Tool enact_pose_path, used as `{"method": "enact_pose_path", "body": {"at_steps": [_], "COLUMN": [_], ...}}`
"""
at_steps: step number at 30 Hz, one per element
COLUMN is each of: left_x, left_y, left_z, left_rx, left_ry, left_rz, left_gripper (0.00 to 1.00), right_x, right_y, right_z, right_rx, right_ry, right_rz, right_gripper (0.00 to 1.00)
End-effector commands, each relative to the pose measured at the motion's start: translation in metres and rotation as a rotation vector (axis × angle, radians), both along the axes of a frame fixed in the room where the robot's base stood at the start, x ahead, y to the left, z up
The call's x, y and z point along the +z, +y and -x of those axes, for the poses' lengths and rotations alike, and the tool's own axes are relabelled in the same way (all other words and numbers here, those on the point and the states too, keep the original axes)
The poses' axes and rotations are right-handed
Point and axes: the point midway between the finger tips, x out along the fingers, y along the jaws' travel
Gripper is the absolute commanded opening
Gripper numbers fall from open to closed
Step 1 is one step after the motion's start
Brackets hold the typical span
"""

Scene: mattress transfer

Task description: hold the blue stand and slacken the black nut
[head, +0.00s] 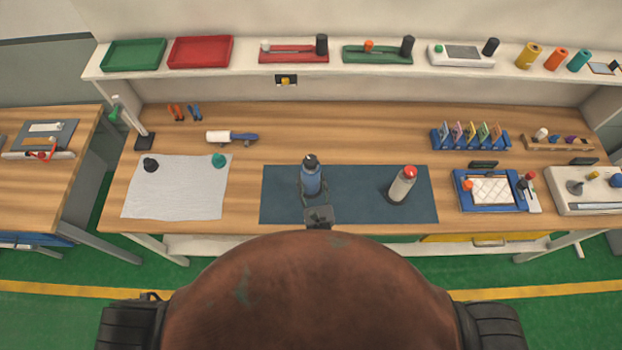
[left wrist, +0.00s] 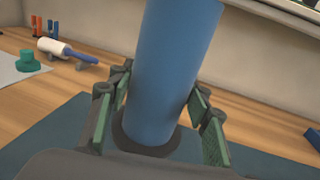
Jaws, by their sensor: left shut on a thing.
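The blue stand (head: 311,180) is upright on the dark blue mat (head: 350,205), with the black nut (head: 310,160) on its top. My left gripper (head: 312,190) is at the stand from the near side, its fingers on either side of it. In the left wrist view the blue stand (left wrist: 168,70) rises between the green-padded fingers of my left gripper (left wrist: 160,118), above a dark round base (left wrist: 145,143). The gripper is shut on the stand. The nut is out of the wrist view. My right gripper is not in view.
A white stand with a red top (head: 402,186) is on the mat's right part. A white cloth (head: 170,195) with black and green pieces lies to the left. A blue tray (head: 490,191) is to the right. A shelf (head: 240,60) runs along the back. The mat between the two stands is clear.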

Motion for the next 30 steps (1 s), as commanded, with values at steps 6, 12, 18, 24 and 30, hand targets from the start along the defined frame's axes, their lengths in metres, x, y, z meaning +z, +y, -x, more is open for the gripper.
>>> {"method": "enact_pose_path", "body": {"at_steps": [6, 12, 18, 24, 30], "left_x": [-0.004, -0.009, -0.014, -0.018, -0.023], "left_y": [-0.001, -0.001, -0.001, -0.001, -0.001], "left_z": [-0.001, -0.001, -0.001, -0.001, -0.001], "left_rx": [0.0, 0.0, 0.0, 0.0, 0.0], "left_ry": [-0.006, -0.006, -0.006, -0.006, -0.006], "left_rz": [0.001, 0.001, 0.001, 0.001, 0.001], "left_gripper": [0.0, 0.0, 0.0, 0.0, 0.0], "right_x": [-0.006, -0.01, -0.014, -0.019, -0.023], "right_y": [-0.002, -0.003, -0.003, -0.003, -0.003], "right_z": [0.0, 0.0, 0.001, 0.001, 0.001], "right_rx": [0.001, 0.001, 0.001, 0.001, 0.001], "right_ry": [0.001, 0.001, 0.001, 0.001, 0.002], "right_rz": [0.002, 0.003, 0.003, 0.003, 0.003], "right_gripper": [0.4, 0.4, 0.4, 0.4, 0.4]}}
